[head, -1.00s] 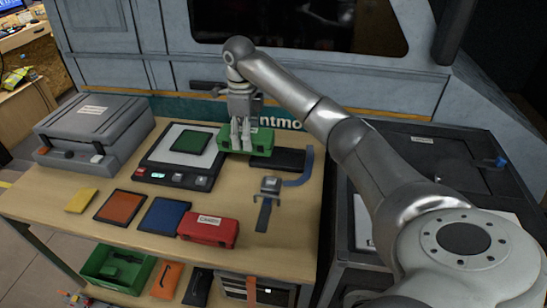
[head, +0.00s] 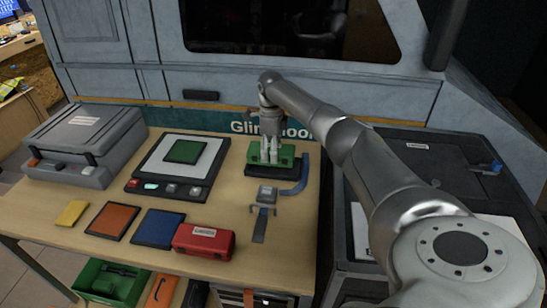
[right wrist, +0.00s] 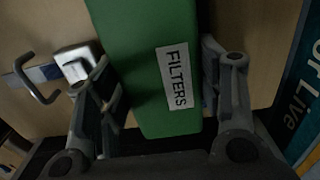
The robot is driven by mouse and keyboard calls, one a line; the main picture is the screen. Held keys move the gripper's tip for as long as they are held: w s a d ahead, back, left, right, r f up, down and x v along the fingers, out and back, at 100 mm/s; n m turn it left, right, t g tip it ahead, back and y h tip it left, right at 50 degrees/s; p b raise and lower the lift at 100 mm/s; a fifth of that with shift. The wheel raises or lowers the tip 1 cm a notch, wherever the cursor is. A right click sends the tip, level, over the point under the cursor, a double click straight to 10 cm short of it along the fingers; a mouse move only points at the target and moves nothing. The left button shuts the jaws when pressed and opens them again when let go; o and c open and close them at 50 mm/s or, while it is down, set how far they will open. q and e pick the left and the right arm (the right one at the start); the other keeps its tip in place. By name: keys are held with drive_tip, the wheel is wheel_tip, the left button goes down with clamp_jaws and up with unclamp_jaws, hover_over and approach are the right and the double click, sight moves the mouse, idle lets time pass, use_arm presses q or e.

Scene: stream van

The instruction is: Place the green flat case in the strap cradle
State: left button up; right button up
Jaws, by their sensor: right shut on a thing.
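My right gripper (head: 269,160) is shut on a green case (head: 287,153) with a white FILTERS label. In the right wrist view the case (right wrist: 150,65) lies between both fingers. The strap cradle (head: 262,171) is a low black tray at the back right of the table, with a blue strap (head: 296,185) at its right side and a metal buckle (head: 266,194) in front. The case is over the tray; I cannot tell whether it touches the tray's floor. The buckle (right wrist: 74,65) also shows in the right wrist view. My left gripper is out of view.
A scale (head: 205,173) holding a green square pad (head: 187,152) stands left of the cradle. A red case (head: 203,242), a blue pad (head: 158,228), an orange pad (head: 112,221) and a yellow pad (head: 72,213) lie in front. A grey machine (head: 75,145) is at far left.

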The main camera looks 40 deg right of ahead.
drive_tip(key=shift+d+f, duration=0.55)
drive_tip(key=shift+f, duration=0.25)
drive_tip(key=shift+w+f, duration=0.1)
drive_tip(key=shift+f, duration=1.25)
drive_tip(key=shift+f, duration=0.1)
drive_tip(key=o, duration=1.4)
wheel_tip(320, 180, up, 12)
drive_tip(key=shift+r, duration=0.15)
